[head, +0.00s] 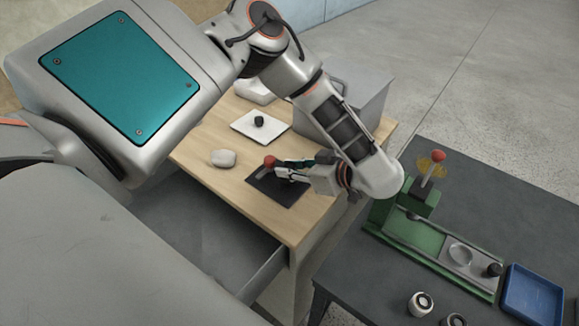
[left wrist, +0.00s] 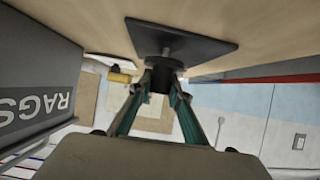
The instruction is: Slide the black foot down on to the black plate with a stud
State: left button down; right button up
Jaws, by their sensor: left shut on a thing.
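The black plate (head: 267,196) lies flat on the wooden table, and it also shows in the left wrist view (left wrist: 205,45). Its short grey stud (left wrist: 167,52) stands out from the middle of the plate. My left gripper (head: 284,172) is over the plate, its fingers reaching in from the right. In the left wrist view, my left gripper (left wrist: 163,82) is shut on the black foot (left wrist: 163,66). The foot is in line with the stud and at its free end; I cannot tell whether the stud is inside it. The foot is hidden in the head view. My right gripper is out of view.
A red ball (head: 270,160) shows beside my left fingertips. A pale rounded lump (head: 223,158) and a white plate (head: 247,133) bearing a black piece (head: 259,121) are nearby. A grey box (head: 345,95) stands behind. The green press (head: 415,235) and blue tray (head: 532,295) are on the dark table.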

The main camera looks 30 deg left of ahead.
pick_arm(q)
jog(key=shift+f, duration=0.8)
dwell(0.7)
jog(key=c, duration=1.3)
grip_release()
jog(key=shift+r, duration=0.1)
jog(key=shift+r, duration=3.45)
jog(key=shift+s+f, duration=0.1)
